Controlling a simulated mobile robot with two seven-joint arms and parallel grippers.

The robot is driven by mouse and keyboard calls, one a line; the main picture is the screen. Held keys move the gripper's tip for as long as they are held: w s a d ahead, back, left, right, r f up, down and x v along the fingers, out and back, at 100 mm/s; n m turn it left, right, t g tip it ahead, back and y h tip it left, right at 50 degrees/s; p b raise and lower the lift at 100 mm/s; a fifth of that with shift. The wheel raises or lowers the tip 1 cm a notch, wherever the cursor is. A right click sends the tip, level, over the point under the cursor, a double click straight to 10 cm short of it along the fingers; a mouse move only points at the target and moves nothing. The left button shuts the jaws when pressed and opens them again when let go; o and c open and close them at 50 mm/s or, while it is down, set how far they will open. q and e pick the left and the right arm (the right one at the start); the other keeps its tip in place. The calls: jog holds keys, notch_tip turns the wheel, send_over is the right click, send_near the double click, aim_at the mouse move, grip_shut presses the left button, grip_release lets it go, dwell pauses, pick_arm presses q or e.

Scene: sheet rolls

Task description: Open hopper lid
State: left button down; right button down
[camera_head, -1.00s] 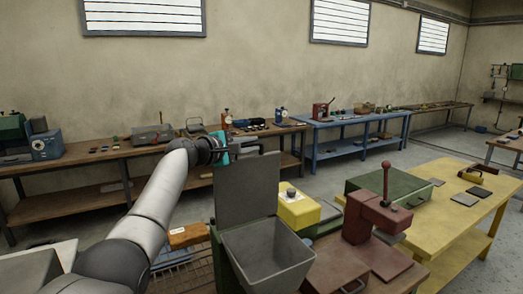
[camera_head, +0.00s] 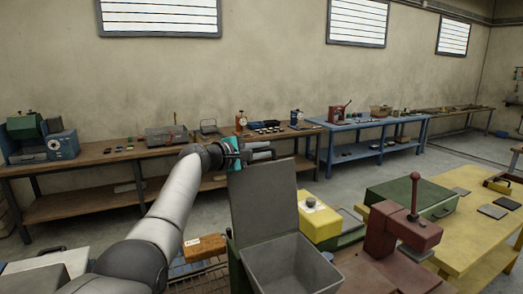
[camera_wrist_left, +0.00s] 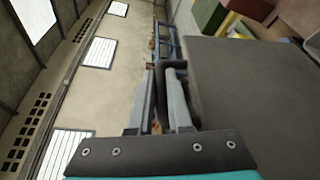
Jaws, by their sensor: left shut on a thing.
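The grey hopper (camera_head: 290,266) stands at the bottom centre of the head view, its mouth open and its inside visible and empty-looking. Its flat grey lid (camera_head: 264,208) stands about upright at the hopper's back edge. In the left wrist view the lid (camera_wrist_left: 255,85) is a large dark panel at the right. My left gripper (camera_head: 262,154) is at the lid's top edge, with the arm coming in from the left. In the wrist view its two fingers (camera_wrist_left: 164,92) are shut around a dark part along the lid's edge. My right gripper is in neither view.
A yellow box (camera_head: 320,224), a red press (camera_head: 402,228) and a green case (camera_head: 412,197) stand right of the hopper, by a yellow table (camera_head: 470,238). An orange-brown block (camera_head: 205,247) lies to its left. A wooden bench (camera_head: 95,160) runs along the back wall.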

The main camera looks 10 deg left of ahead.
pick_arm(q)
jog(key=c, duration=0.8)
grip_release()
jog(key=shift+c, duration=0.2)
jog(key=shift+v, duration=1.6)
jog(key=b+v, duration=0.2)
jog(key=v, duration=1)
jog(key=shift+r, duration=0.1)
